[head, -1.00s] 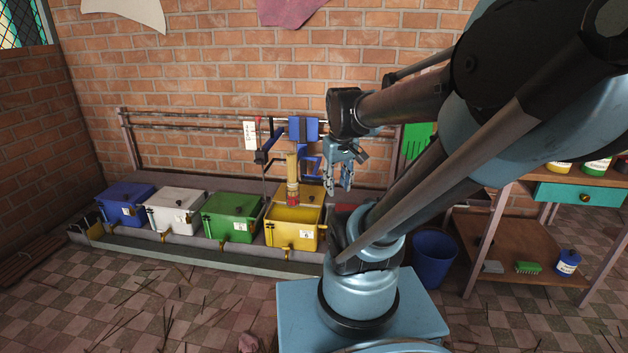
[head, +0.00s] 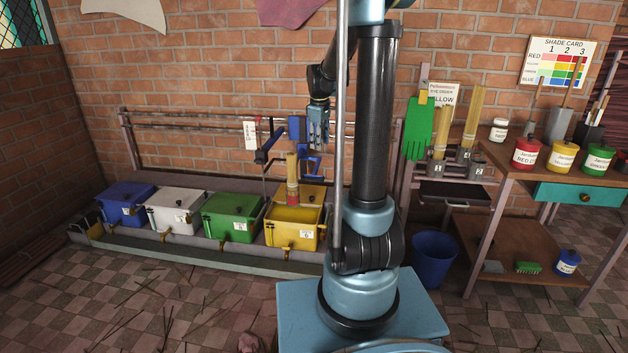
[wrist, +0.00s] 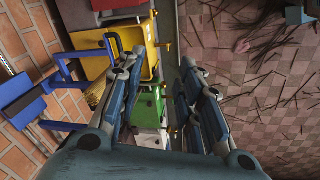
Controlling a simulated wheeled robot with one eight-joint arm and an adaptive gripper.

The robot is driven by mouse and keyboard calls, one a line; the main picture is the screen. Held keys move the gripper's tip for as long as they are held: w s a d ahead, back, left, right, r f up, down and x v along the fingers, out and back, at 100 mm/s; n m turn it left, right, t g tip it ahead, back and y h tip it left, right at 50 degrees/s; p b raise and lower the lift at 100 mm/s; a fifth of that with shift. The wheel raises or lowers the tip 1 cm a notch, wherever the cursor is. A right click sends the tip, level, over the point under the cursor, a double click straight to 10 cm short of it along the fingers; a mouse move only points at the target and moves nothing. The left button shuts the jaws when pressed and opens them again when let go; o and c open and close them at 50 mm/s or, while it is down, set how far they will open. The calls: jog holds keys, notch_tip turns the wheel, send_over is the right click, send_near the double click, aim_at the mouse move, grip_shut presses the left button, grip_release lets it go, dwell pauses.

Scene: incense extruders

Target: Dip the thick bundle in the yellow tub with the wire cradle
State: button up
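The yellow tub (head: 291,236) stands at the right end of a row of tubs. A tan bundle (head: 292,165) with a red band low on it stands upright at the tub's opening; whether a wire cradle holds it is too small to tell. A blue bracket (head: 312,165) rises behind it. My gripper (head: 318,148) hangs above and right of the bundle, apart from it. In the wrist view my gripper (wrist: 160,62) has its fingers spread with nothing between them. The yellow tub (wrist: 97,62) and part of the bundle (wrist: 97,95) show beyond the left finger.
Green (head: 228,218), white (head: 172,212) and blue (head: 124,208) tubs stand to the left. A rail (head: 190,123) runs along the wall behind. At right are a blue bin (head: 434,258), two more bundles (head: 440,145) (head: 473,115) and a shelf with paint jars.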

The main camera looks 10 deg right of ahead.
jog(key=w+f+n, duration=0.2)
jog(key=w+f, duration=0.2)
jog(key=w, duration=0.3)
jog(key=w+f+n, duration=0.2)
jog(key=w+f, duration=0.2)
jog(key=w, duration=0.4)
send_near(313, 180)
jog(key=f, duration=0.2)
jog(key=w+f, duration=0.1)
jog(key=f, duration=0.5)
jog(key=shift+w+d, duration=0.25)
jog(key=shift+w, duration=0.15)
